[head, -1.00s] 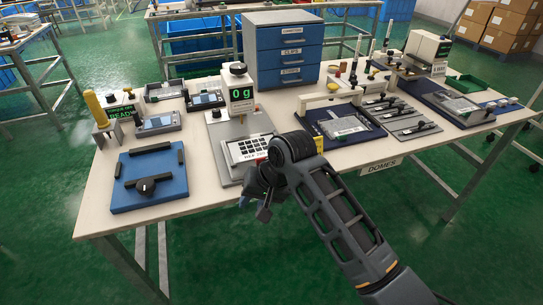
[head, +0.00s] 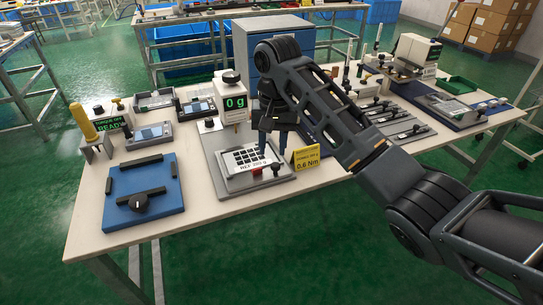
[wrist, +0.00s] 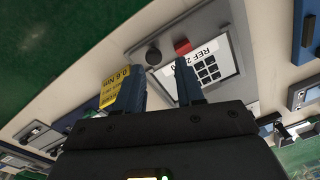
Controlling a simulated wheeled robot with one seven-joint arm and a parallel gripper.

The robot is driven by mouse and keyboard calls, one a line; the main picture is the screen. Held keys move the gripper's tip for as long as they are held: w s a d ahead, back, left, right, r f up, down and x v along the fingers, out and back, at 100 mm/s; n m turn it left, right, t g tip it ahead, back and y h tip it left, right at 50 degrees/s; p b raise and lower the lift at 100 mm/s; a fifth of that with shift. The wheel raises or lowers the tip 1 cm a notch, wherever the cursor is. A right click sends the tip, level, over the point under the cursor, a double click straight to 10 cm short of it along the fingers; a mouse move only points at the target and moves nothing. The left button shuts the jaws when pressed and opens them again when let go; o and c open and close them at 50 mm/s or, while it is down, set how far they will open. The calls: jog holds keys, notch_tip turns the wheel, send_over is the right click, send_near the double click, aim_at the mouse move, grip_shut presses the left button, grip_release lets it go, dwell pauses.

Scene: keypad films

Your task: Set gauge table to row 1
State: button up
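The gauge (head: 235,102) stands mid-table with a green "0 g" readout and a black top knob. On its grey base lies a tray with a white keypad sheet (head: 246,160) marked REF; it also shows in the wrist view (wrist: 208,70). At the tray's front edge are a red piece (head: 254,173) and a dark knob (head: 277,168); the wrist view shows the red piece (wrist: 182,47) and the knob (wrist: 153,55) too. My gripper (head: 273,143) is above the tray's right side, fingers pointing down, apart and empty. Row marks are not readable.
A yellow 0.6 Nm card (head: 306,158) stands just right of the gauge base, close to my gripper. A blue fixture board (head: 145,190) lies to the left. A blue drawer cabinet (head: 243,45) stands behind, partly hidden by my arm. More fixtures fill the right side.

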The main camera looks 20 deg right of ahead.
aim_at(276, 165)
jog(key=shift+w+d+r, duration=0.35)
jog(key=shift+d+r, duration=0.2)
jog(key=shift+r, duration=0.1)
jog(key=shift+f, duration=3.8)
grip_shut()
